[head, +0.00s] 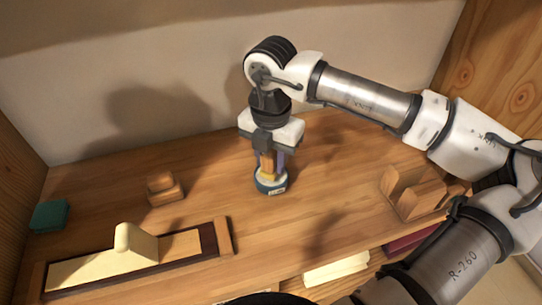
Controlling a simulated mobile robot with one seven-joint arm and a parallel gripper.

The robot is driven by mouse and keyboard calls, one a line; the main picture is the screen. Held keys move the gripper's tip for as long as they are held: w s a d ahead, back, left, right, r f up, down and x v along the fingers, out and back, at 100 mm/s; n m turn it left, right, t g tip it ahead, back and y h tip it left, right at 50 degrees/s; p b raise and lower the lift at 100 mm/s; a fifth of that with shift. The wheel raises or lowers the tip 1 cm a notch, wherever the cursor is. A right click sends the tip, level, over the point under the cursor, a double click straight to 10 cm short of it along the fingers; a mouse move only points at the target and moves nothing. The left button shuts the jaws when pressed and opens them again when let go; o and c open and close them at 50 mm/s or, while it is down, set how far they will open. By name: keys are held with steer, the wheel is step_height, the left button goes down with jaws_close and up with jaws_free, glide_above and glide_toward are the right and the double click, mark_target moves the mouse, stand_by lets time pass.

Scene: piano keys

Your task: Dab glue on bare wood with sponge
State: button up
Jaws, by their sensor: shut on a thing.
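My gripper (270,160) points down at the middle of the wooden bench. It is shut on a small yellow-orange piece, likely the sponge (268,171). The piece's lower end is at the mouth of a short round blue pot (271,187) with a pale label, likely the glue. I cannot tell how deep it sits inside. At the front left, a long key piece (90,270) lies in a dark-edged holder (209,238). Its left part is cream, with a raised cream knob (123,238); its right part is bare tan wood (180,245).
A teal block (49,216) lies at the far left. A small wooden block (163,189) stands behind the holder. A slotted wooden stand (412,192) is at the right, below my arm. Cream pieces (336,270) lie at the front edge. The bench between pot and holder is clear.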

steer(key=shift+s+f+b, duration=0.1)
steer(key=shift+f+b, duration=0.5)
steer(key=shift+b, duration=0.4)
stand_by(2.2)
steer(key=shift+r, duration=0.15)
steer(key=shift+r+p, duration=1.65)
steer(key=shift+r, duration=1.8)
steer(key=shift+f, duration=0.1)
